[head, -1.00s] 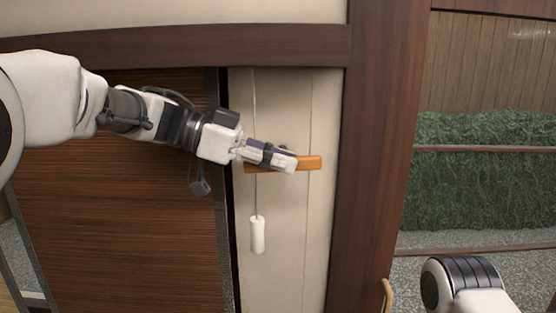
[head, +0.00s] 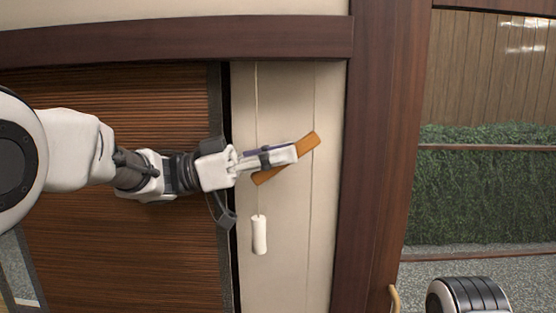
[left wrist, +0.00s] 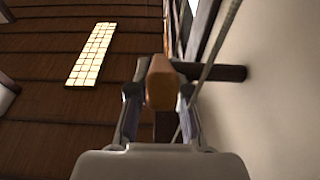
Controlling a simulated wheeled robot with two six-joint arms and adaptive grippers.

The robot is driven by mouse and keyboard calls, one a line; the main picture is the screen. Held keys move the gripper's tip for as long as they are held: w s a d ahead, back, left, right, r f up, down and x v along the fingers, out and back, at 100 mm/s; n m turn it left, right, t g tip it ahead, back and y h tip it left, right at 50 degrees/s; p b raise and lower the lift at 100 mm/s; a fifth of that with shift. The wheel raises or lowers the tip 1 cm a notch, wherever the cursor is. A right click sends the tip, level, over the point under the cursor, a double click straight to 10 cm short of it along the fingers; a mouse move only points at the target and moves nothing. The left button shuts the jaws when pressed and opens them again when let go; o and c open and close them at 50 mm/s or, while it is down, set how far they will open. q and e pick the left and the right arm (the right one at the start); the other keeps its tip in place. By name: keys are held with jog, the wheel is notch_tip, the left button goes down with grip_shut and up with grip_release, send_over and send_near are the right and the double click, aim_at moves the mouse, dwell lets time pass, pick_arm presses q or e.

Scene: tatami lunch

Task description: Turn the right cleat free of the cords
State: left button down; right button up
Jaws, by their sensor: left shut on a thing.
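The orange-brown wooden cleat (head: 308,143) is on the cream wall panel (head: 285,240), tilted with its right end up. My left gripper (head: 292,154) is shut on the cleat near its middle. In the left wrist view the cleat (left wrist: 160,82) sits between the two fingers of my left gripper (left wrist: 160,105). A thin cord (head: 256,100) hangs down the panel to a white cylindrical pull (head: 259,235) below the cleat. In the left wrist view a cord (left wrist: 212,60) passes close beside the right finger; I cannot tell whether it touches the cleat.
A brown slatted blind (head: 120,230) hangs left of the panel. A dark wooden post (head: 375,150) stands to the right, with a window onto a hedge (head: 480,190) beyond. My other arm shows at the lower right, its gripper out of frame.

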pick_arm(q)
jog(key=shift+r, duration=0.3)
jog(key=c, duration=1.4)
grip_release()
jog(key=o, duration=0.3)
jog(key=shift+d, duration=0.1)
jog(key=shift+d+f, duration=0.15)
jog(key=v, duration=1.2)
jog(key=shift+o, duration=0.4)
